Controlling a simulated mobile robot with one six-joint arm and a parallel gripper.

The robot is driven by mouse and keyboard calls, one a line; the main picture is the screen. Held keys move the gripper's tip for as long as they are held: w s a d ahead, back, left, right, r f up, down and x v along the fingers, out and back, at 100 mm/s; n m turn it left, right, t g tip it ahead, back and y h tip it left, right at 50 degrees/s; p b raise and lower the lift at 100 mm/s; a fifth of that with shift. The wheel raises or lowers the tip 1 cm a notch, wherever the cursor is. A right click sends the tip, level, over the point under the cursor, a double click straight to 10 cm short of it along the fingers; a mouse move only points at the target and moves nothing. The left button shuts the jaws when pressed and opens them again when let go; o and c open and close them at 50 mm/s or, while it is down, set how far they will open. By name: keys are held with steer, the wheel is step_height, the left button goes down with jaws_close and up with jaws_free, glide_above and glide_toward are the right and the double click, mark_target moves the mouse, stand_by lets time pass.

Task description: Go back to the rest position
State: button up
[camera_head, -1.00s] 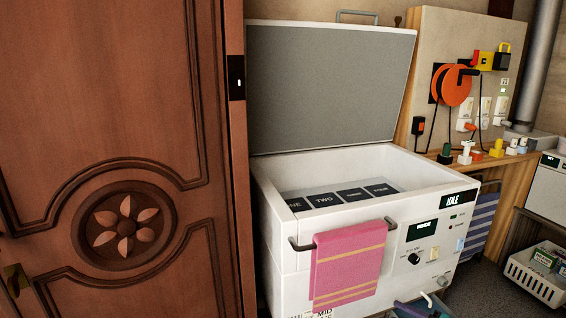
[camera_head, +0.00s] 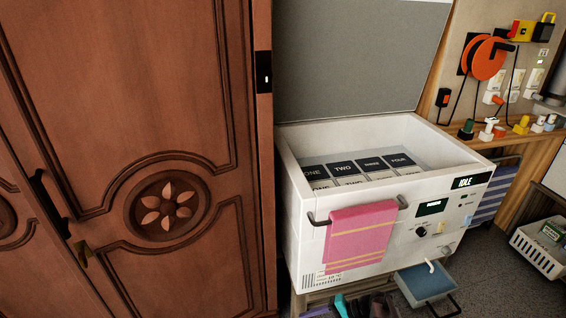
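My gripper and arm are not in the head view. A white chest-like machine (camera_head: 300,190) stands right of centre with its grey lid (camera_head: 355,60) raised. A pink towel with yellow stripes (camera_head: 362,232) hangs over the front bar (camera_head: 318,218).
A blue-grey tray (camera_head: 426,283) sits low in front of the machine. An orange reel (camera_head: 489,58) hangs on a board at right. A white basket (camera_head: 543,253) stands far right.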

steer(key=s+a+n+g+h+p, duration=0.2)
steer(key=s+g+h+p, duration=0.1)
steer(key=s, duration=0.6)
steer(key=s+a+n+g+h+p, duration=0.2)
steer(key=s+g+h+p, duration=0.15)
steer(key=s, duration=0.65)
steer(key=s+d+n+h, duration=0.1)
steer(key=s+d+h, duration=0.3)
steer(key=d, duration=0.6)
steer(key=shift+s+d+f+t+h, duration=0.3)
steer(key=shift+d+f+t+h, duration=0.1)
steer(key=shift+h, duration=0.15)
